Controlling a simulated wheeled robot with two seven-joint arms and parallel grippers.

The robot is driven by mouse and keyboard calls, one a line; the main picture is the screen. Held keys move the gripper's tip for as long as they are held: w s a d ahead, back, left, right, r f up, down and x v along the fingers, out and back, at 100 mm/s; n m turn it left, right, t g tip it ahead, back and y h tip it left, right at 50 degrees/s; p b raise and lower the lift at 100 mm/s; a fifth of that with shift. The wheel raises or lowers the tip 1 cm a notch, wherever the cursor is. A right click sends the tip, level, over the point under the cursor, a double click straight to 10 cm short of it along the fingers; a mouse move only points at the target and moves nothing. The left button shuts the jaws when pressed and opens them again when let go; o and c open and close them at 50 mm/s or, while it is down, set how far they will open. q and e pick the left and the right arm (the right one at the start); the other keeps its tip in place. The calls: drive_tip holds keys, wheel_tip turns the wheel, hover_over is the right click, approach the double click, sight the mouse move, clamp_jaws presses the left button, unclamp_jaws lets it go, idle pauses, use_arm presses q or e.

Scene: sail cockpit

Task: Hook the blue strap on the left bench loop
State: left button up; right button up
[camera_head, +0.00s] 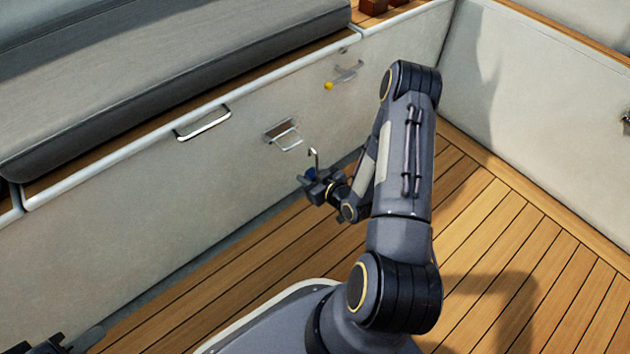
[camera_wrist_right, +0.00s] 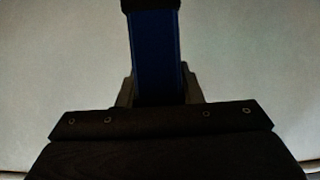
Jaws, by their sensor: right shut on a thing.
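My right gripper (camera_head: 312,182) is in front of the left bench's pale side wall, shut on the blue strap (camera_head: 311,174). A metal hook (camera_head: 315,157) sticks up above the gripper. In the right wrist view the blue strap (camera_wrist_right: 156,55) runs up from between the fingers to a dark end piece at the top edge. A metal loop on a plate (camera_head: 287,138) is fixed to the bench wall, up and to the left of the hook. The hook looks apart from the loop. Part of my left gripper (camera_head: 62,345) shows at the bottom left corner; its fingers are not clear.
A metal handle (camera_head: 203,124) is on the bench wall further left. A latch with a yellow knob (camera_head: 329,86) is on the wall up and right of the loop. A grey cushion (camera_head: 170,70) lies on the bench. The slatted wooden floor (camera_head: 490,235) is clear on the right.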

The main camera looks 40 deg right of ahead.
drive_tip(key=x, duration=0.8)
drive_tip(key=shift+w+f, duration=0.2)
drive_tip(key=shift+w, duration=0.1)
idle(0.6)
drive_tip(key=o, duration=1.3)
drive_tip(key=shift+a, duration=0.1)
drive_tip(key=shift+c, duration=0.2)
